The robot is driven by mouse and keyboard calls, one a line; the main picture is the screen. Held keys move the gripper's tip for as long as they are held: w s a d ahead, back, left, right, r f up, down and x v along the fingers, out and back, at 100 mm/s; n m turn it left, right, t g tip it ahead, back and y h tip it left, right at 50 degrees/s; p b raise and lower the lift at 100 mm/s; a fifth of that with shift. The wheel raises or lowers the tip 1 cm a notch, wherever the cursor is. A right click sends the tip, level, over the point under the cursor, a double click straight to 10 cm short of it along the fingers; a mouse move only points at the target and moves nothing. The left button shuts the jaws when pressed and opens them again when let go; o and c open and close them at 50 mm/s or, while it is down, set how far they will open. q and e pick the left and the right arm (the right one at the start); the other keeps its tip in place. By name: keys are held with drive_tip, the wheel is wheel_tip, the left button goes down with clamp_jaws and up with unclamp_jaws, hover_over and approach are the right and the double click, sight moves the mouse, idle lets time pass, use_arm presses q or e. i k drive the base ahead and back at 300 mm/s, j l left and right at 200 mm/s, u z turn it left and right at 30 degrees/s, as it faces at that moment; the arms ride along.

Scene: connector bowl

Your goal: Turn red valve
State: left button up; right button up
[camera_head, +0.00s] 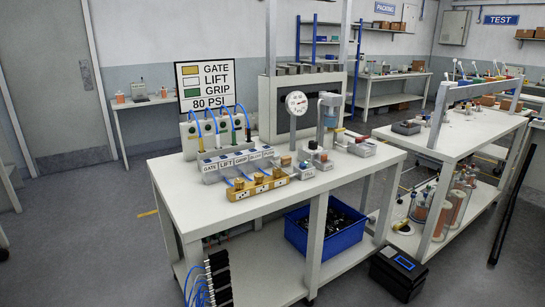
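A white workbench (365,172) stands in the middle of the head view. On it is a grey block labelled GATE, LIFT and GRIP (230,163), with blue tubes rising behind it. A yellow-orange tray (262,188) with small round parts lies in front of it. A round pressure gauge (296,102) stands upright to the right. A small reddish part (324,157) sits below the grey-blue cylinder (328,108); it is too small to tell whether it is the red valve or how it is turned. Neither of my grippers is in view.
A sign reading 80 PSI (207,86) stands behind the tubes. A blue bin (325,231) of dark parts sits on the bench's lower shelf. A black box (396,272) is on the floor at its right corner. A second white bench (455,135) stands right.

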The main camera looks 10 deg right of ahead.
sight(359, 139)
drive_tip(key=i+l+z, duration=0.3)
drive_tip(key=i+l, duration=0.2)
drive_tip(key=i+l+z, duration=0.3)
drive_tip(key=i+l, duration=0.15)
drive_tip(key=i+l+u, duration=0.2)
drive_tip(key=i, duration=0.2)
drive_tip(key=i+l+u, duration=0.15)
drive_tip(key=i, duration=0.3)
drive_tip(key=i+l+u, duration=0.2)
drive_tip(key=i+l, duration=0.1)
drive_tip(key=i, duration=0.1)
